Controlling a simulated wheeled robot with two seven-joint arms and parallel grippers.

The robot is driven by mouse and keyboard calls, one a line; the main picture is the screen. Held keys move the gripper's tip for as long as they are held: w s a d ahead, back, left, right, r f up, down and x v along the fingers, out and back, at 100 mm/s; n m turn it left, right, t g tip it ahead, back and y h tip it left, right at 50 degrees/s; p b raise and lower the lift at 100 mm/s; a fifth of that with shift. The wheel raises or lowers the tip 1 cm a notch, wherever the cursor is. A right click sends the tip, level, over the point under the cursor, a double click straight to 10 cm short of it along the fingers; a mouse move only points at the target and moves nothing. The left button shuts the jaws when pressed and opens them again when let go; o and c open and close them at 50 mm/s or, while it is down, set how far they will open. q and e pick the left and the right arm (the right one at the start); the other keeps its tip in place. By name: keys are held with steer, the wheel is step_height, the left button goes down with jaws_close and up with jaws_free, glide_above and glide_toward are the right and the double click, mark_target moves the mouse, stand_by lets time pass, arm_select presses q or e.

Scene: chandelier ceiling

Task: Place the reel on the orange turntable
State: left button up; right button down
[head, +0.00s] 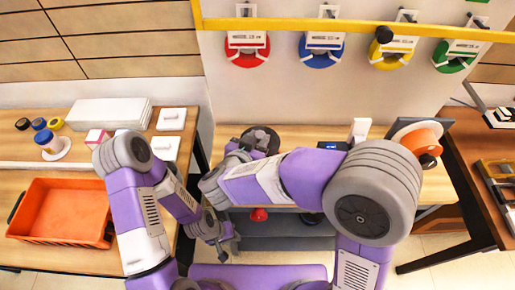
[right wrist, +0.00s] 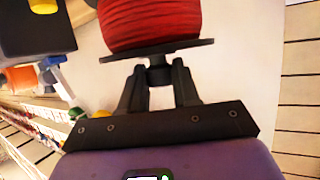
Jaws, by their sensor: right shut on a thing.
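In the right wrist view, a red wound reel (right wrist: 152,24) with a dark flange stands out beyond my right gripper (right wrist: 158,80). The two dark fingers are shut on the short stem under the flange. In the head view my right gripper (head: 243,150) is over the middle table, mostly hidden by its wrist; the dark round shape beside it seems to be the reel (head: 264,136). An orange round piece, apparently the orange turntable (head: 422,139), is at the table's right end, partly behind my right arm. My left gripper (head: 224,246) is low in front of the table, apart from the reel; its jaws are unclear.
An orange tray (head: 62,211) lies on the left table, with white boxes (head: 108,112) and small coloured rolls behind. Coloured rings hang on the back wall under a yellow rail (head: 300,24). A brown table (head: 482,150) stands at right. A small red object (head: 259,214) shows below my right forearm.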

step_height(320, 180, down, 3)
steer(key=shift+f+b, duration=0.1)
steer(key=shift+b, duration=0.45)
steer(key=shift+f, duration=0.15)
steer(key=c, duration=0.8)
jaws_free()
